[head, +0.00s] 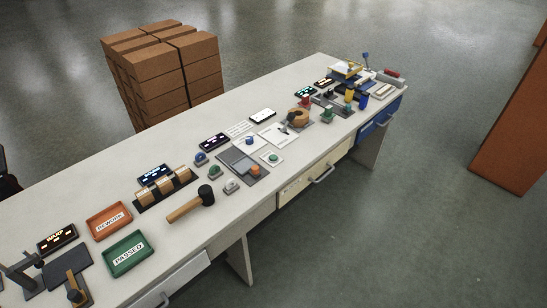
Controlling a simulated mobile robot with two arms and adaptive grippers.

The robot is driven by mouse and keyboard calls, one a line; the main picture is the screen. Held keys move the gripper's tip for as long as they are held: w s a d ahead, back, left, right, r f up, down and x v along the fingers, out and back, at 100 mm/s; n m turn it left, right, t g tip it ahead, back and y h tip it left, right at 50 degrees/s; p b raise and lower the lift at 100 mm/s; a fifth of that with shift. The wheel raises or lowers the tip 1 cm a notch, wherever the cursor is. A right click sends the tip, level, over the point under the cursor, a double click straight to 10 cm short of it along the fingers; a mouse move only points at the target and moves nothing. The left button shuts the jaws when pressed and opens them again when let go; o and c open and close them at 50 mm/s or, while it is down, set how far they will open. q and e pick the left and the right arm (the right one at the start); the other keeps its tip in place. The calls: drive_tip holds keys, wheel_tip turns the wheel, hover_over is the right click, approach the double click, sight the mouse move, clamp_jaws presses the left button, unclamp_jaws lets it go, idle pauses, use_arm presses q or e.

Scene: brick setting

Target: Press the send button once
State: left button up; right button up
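No button can be read as "send" at this size. A small round green button (273,157) sits on a white plate near the middle of the long bench (205,125). A blue round knob (249,140) stands just behind it, on a pale sheet. A white device with a dark screen (262,115) lies further back. Small knob-like pieces in blue (200,158), green (214,171) and white (231,186) stand in a row to the left. Neither of my grippers can be made out in the head view.
A mallet (190,203), an orange REWORK tray (109,221) and a green PASSED tray (126,253) lie at the left. Small lit displays (214,141) stand along the bench. Stacked brown blocks (165,70) rise behind it. Floor in front is clear.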

use_arm(q)
clamp_jaws()
idle(0.4)
idle(1.2)
